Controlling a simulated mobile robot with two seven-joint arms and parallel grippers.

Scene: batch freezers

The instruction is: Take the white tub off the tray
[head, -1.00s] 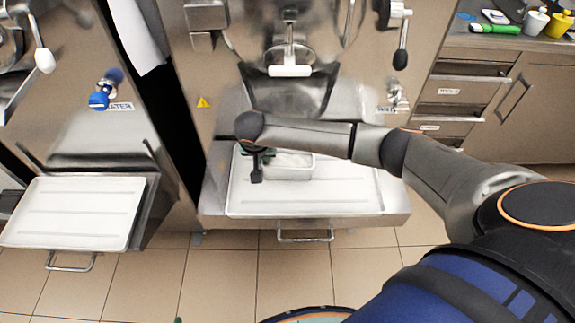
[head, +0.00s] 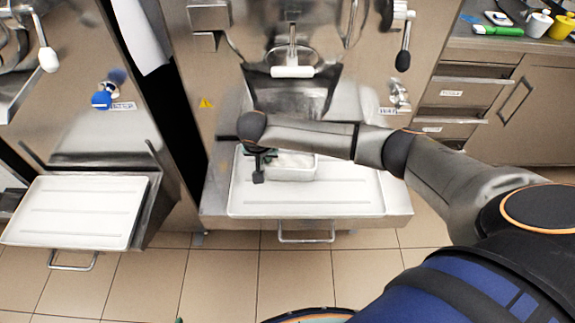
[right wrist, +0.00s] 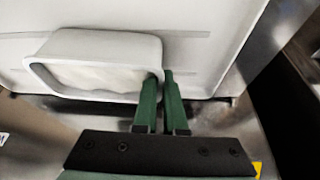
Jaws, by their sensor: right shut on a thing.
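The white tub (head: 292,174) is on the white tray (head: 335,201) of the middle freezer, partly hidden under my right arm. In the right wrist view the tub (right wrist: 105,42) is a rounded white container with pale contents. My right gripper (head: 258,172) is at the tub's left end in the head view. In the right wrist view the two green fingers of the gripper (right wrist: 160,88) are shut on the tub's wall, one finger inside the rim and one outside. I cannot tell whether the tub touches the tray. My left gripper is not in view.
The freezer's spout and handle (head: 292,72) are just behind and above the tray. Another freezer's white tray (head: 76,212) is at the left. A counter at the right holds a green marker (head: 497,30), a white cup (head: 538,22) and a yellow cup (head: 560,24). Tiled floor lies in front.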

